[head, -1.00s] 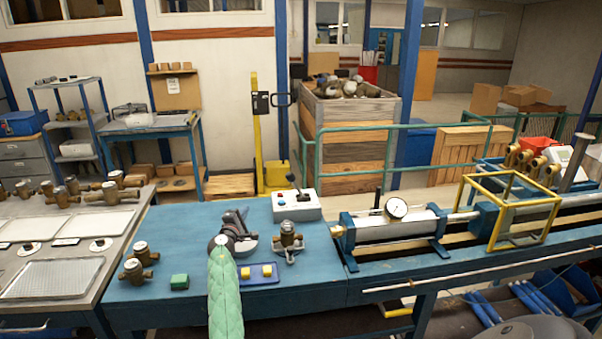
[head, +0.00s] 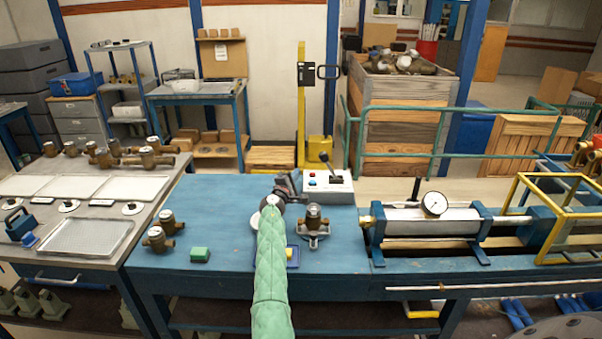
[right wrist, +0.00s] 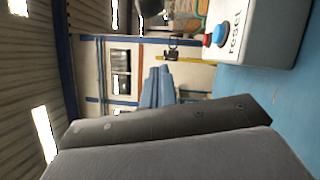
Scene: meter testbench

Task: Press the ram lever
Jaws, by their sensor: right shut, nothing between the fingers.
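The ram lever (head: 325,160) is a dark stick with a round knob. It rises, tilted, from a white control box (head: 341,188) on the blue bench. The box shows red and blue buttons, also seen on the box in the right wrist view (right wrist: 257,28) beside the word "reset". My right gripper (head: 288,183) is shut and empty, just left of the box and below the lever's knob in the picture. I cannot tell whether it touches the box. Its dark fingers (right wrist: 175,130) fill the lower right wrist view. My left gripper is out of view.
A brass meter (head: 314,218) on a stand is close to the right of my green-sleeved arm. A cylinder with a gauge (head: 434,204) lies right. Bare blue bench (head: 215,205) lies left of my gripper.

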